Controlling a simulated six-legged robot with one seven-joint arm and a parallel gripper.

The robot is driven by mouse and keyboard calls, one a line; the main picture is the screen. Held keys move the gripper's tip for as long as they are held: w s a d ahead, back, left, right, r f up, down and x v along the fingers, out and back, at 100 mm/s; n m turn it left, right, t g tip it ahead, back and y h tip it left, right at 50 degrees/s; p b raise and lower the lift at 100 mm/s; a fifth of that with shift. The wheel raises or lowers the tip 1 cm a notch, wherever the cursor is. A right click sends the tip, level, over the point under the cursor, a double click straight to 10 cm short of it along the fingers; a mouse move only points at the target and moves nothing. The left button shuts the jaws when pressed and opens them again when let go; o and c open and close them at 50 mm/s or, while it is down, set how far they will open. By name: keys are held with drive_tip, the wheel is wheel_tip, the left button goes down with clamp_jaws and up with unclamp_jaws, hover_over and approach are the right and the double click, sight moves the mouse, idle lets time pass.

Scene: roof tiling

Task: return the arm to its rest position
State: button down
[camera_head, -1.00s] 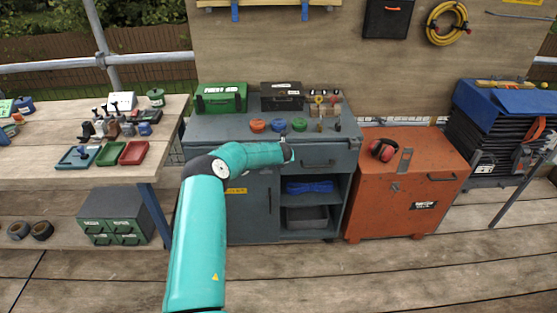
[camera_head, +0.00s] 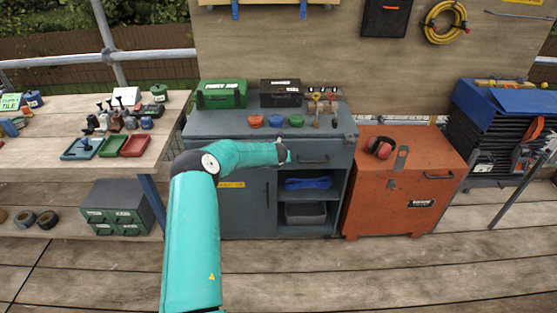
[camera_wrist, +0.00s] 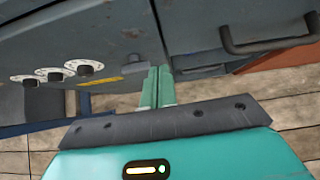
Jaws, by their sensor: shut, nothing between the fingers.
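My teal arm reaches from the bottom of the head view up to the front of the grey tool cabinet (camera_head: 248,210). Its far end, with my gripper (camera_head: 284,153), is in front of the cabinet's upper part, left of the drawer handle. In the wrist view the two green fingers of my gripper (camera_wrist: 157,88) are together with nothing between them. They point toward the grey cabinet front (camera_wrist: 200,22). I cannot tell the exact gap between fingertips and cabinet.
Left is a wooden table (camera_head: 60,172) with trays and small tools. The cabinet top holds a green case (camera_head: 222,96), a black case (camera_head: 281,94) and coloured rolls. An orange chest (camera_head: 396,200) stands right of the cabinet. The plank floor (camera_head: 420,270) in front is clear.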

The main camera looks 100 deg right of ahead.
drive_tip(key=v, duration=0.8)
drive_tip(key=shift+w+a+r, duration=0.15)
drive_tip(key=shift+a+r, duration=0.05)
drive_tip(key=shift+a, duration=0.05)
